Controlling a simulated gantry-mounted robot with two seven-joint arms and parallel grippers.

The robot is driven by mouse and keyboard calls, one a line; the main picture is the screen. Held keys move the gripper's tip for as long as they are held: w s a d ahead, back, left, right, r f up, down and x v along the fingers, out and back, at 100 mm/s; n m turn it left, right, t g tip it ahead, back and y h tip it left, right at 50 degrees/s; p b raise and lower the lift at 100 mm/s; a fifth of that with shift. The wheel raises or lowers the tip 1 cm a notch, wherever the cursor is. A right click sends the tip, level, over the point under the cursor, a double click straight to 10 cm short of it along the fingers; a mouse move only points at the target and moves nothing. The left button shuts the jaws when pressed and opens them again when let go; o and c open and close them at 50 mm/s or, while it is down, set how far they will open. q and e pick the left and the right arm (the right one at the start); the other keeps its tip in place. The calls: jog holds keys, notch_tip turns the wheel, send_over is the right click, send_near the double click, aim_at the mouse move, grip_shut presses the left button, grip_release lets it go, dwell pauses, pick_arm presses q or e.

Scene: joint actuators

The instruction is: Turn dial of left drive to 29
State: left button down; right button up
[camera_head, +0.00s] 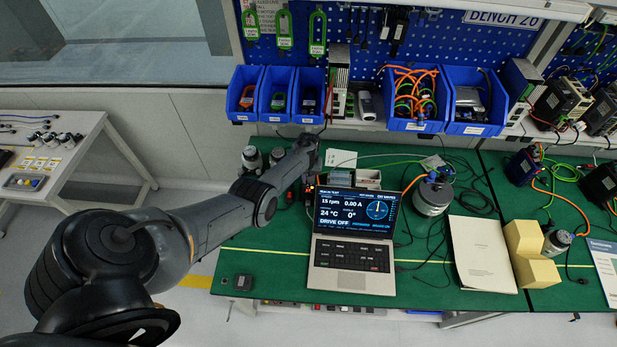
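My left arm reaches from the lower left across the green bench (262,265). Its gripper (312,148) is at the back of the bench, left of the white sheet, small and dark; its fingers cannot be made out. No drive dial can be made out; the gripper and wrist may hide one. A silver cylindrical actuator (433,197) stands right of the laptop (350,255). A smaller cylindrical part (252,160) stands at the back left, beside my forearm. The laptop screen (357,215) reads 0.00 A, 24 °C, 0° and DRIVE OFF. My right gripper is not in view.
Blue bins (415,98) line the back above the bench. Cables lie around the actuator. A white booklet (481,254), yellow blocks (530,255) and another cylindrical actuator (557,243) are to the right. A small dark box (243,282) sits at the front left, with bare bench around it.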

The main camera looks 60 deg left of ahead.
pick_arm(q)
jog(key=m, duration=0.3)
jog(key=shift+f+m, duration=0.1)
jog(key=shift+m, duration=0.3)
dwell(0.4)
jog(key=c, duration=1)
grip_release()
